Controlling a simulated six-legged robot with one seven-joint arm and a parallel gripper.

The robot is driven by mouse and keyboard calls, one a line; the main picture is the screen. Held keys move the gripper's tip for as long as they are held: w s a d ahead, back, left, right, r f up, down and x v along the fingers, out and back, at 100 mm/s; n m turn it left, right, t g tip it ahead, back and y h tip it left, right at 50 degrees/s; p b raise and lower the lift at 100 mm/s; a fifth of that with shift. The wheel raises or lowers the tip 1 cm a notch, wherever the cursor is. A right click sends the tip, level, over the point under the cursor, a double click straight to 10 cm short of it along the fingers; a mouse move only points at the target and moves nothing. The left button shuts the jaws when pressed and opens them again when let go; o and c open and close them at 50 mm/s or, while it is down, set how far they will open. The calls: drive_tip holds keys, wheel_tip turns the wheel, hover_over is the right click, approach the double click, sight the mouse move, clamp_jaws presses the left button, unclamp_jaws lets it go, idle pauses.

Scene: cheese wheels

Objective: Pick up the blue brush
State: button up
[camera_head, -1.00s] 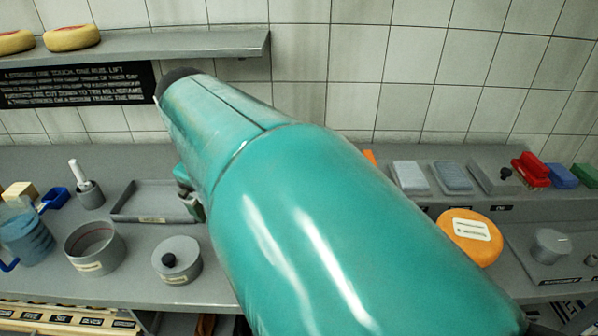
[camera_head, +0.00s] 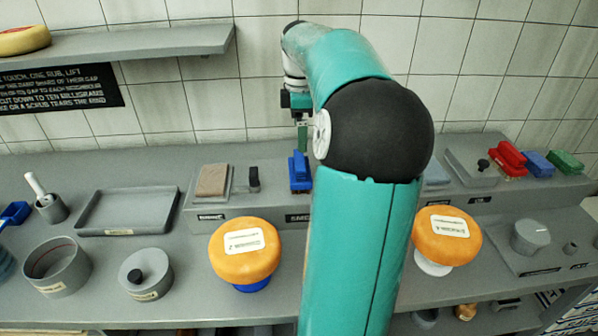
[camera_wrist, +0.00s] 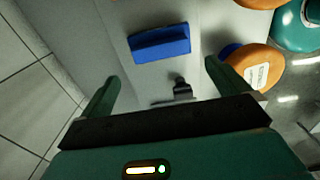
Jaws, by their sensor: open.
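A blue brush-like block (camera_head: 299,184) with a raised ridge stands on the raised back ledge, just left of my arm. It also shows in the wrist view (camera_wrist: 160,45), beyond and between my fingertips, with nothing touching it. My gripper (camera_head: 301,150) points down above this block; in the wrist view my gripper (camera_wrist: 161,71) is open and empty. Another blue block (camera_head: 537,163) stands at the far right between a red brush (camera_head: 508,160) and a green one (camera_head: 565,162). I cannot tell bristles on either blue piece.
An orange cheese wheel (camera_head: 244,252) stands on a blue base in front of the ledge, another wheel (camera_head: 446,236) right of my arm. A brown block (camera_head: 212,180) and a small black knob (camera_head: 254,180) are left of the blue block. A grey tray (camera_head: 128,212) lies farther left.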

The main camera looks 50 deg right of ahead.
sight(300, 159)
wheel_tip(300, 159, down, 10)
drive_tip(key=shift+r, duration=0.1)
idle(0.4)
drive_tip(key=shift+c, duration=0.4)
drive_tip(key=c, duration=0.7)
